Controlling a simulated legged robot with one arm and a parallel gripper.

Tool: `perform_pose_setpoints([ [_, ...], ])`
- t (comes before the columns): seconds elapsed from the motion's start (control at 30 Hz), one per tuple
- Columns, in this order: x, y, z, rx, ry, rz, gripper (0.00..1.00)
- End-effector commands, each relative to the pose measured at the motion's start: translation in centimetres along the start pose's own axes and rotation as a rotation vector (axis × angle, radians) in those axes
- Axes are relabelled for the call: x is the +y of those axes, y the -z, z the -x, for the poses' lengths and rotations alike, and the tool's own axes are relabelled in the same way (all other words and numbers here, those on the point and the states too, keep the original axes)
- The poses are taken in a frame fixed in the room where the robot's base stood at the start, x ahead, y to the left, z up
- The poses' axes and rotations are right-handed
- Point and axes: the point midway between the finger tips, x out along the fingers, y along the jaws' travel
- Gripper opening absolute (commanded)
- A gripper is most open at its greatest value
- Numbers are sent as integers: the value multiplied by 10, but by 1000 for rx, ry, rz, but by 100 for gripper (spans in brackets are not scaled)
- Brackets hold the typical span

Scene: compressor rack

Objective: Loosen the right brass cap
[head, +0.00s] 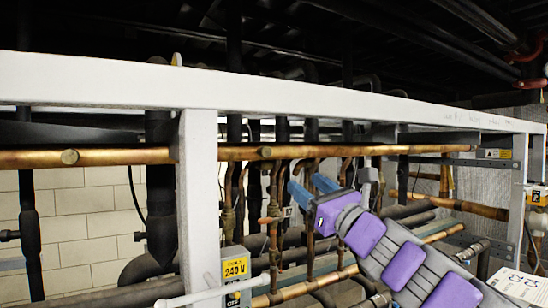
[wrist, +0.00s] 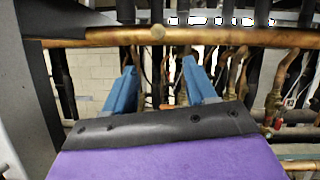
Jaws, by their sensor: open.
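A copper pipe (head: 210,154) runs across the rack below the white beam. The right brass cap (head: 265,152) is a small round end on this pipe, just right of the white post. It also shows in the wrist view (wrist: 157,32), above the gap between my fingers. A second, left brass cap (head: 69,156) sits on the same pipe left of the post. My gripper (head: 305,181), with blue fingers and a purple-padded arm, is open and empty, below and to the right of the right cap in the head view. In the wrist view my fingers (wrist: 159,65) are spread and apart from the cap.
The white beam (head: 300,97) spans above. Several vertical pipes (wrist: 245,85) crowd behind my fingers, with a pale block wall (head: 80,215) at left.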

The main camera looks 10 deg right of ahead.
Motion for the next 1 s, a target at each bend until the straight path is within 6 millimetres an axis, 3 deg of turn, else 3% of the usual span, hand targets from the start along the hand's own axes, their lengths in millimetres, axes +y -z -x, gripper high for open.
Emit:
perform_pose_setpoints([
  [0.3, -3, 2, -47, 3, 1, 2, 56],
  [1.0, -3, -1, -125, -2, 0, 3, 56],
])
